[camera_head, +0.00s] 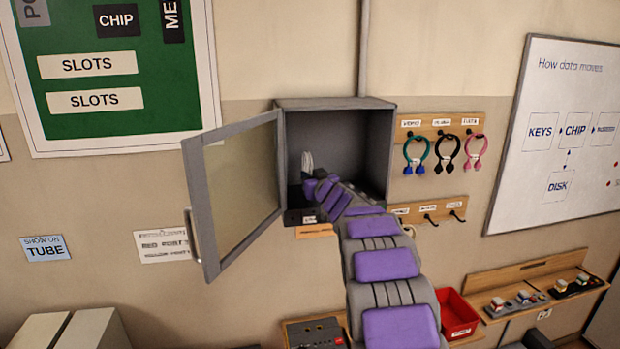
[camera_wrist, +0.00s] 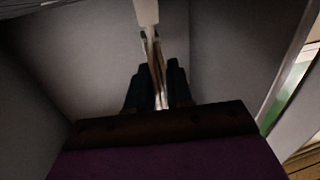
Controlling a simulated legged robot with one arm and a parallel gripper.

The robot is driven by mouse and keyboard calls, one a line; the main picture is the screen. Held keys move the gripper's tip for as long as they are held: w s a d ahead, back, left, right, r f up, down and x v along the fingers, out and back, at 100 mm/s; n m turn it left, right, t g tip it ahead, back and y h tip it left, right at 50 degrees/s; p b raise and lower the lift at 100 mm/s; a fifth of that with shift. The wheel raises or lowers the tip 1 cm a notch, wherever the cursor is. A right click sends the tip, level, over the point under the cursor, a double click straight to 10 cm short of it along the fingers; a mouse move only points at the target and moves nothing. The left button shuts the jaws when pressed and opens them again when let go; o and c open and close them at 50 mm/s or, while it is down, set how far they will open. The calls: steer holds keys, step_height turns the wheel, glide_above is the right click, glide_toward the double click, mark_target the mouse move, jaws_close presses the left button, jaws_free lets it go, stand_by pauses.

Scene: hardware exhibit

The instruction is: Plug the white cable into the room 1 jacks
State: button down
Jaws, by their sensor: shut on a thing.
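The white cable (camera_head: 307,162) stands up above my gripper (camera_head: 310,185), inside the open wall cabinet (camera_head: 345,104). In the wrist view my gripper (camera_wrist: 156,80) has its dark fingers closed around the white cable (camera_wrist: 154,50), with a pale end piece (camera_wrist: 146,12) at the top of the picture. A dark block (camera_head: 293,217) with a small white label is at the lower left of the cabinet, partly behind my arm. I cannot read the label or make out the room 1 jacks. My arm hides much of the cabinet floor.
The glazed cabinet door (camera_head: 205,160) stands open to the left. Right of the cabinet, teal, black and pink cables hang on a wooden rack (camera_head: 440,122), with a second hook rack (camera_head: 436,212) below. A red bin (camera_head: 457,315) and a wooden shelf (camera_head: 530,285) are lower right.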

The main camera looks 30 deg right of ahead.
steer(key=c, duration=0.9)
jaws_free()
steer(key=shift+c, duration=0.2)
steer(key=shift+o, duration=0.4)
steer(key=o, duration=0.6)
steer(key=shift+c, duration=0.2)
steer(key=shift+s, duration=0.1)
steer(key=shift+s+b, duration=0.3)
steer(key=shift+s, duration=0.2)
steer(key=s+b, duration=0.1)
steer(key=s, duration=0.5)
steer(key=shift+s+a, duration=0.15)
steer(key=shift+a, duration=0.1)
